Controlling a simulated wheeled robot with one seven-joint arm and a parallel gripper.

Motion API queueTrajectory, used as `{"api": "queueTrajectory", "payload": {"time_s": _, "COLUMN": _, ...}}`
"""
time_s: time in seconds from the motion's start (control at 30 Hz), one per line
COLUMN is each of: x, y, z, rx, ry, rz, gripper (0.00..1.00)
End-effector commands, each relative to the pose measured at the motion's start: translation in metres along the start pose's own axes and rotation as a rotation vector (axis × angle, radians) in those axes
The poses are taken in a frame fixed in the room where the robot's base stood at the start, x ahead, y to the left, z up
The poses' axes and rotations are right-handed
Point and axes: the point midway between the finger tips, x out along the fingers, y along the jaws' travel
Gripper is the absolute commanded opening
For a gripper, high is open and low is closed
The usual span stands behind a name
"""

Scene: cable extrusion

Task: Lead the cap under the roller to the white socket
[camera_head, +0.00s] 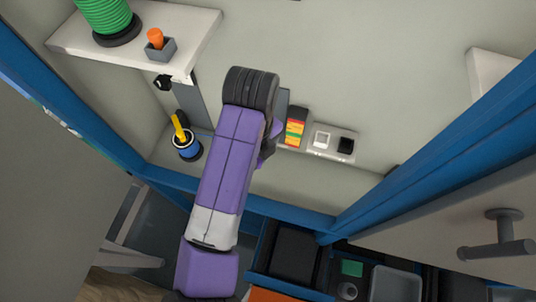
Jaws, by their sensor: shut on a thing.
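The white socket (321,138) is a small square block with a dark opening, on the lower ledge right of my arm. A small orange piece (155,38) stands in a grey square holder on the upper left shelf; I cannot tell whether it is the cap. A small black rounded part (163,82) beside a grey upright plate, below that shelf, may be the roller. My purple arm reaches up the middle of the view, and its black joint is toward the back wall. My gripper and anything in it are hidden behind the arm.
A green coil (104,14) stands on the upper left shelf (75,38). A black socket (345,146) and a striped coloured block (294,130) flank the white socket. A blue-banded cup (187,148) holds a yellow-handled item. Blue frame posts (440,150) bound the space.

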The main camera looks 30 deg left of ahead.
Motion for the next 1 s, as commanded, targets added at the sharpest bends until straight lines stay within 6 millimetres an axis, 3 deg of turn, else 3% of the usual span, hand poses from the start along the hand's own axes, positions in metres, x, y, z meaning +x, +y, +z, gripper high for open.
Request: {"api": "queueTrajectory", "payload": {"time_s": 1.0, "x": 0.068, "y": 0.048, "z": 0.078, "rx": -0.001, "ry": -0.001, "rz": 0.001, "gripper": 0.00}}
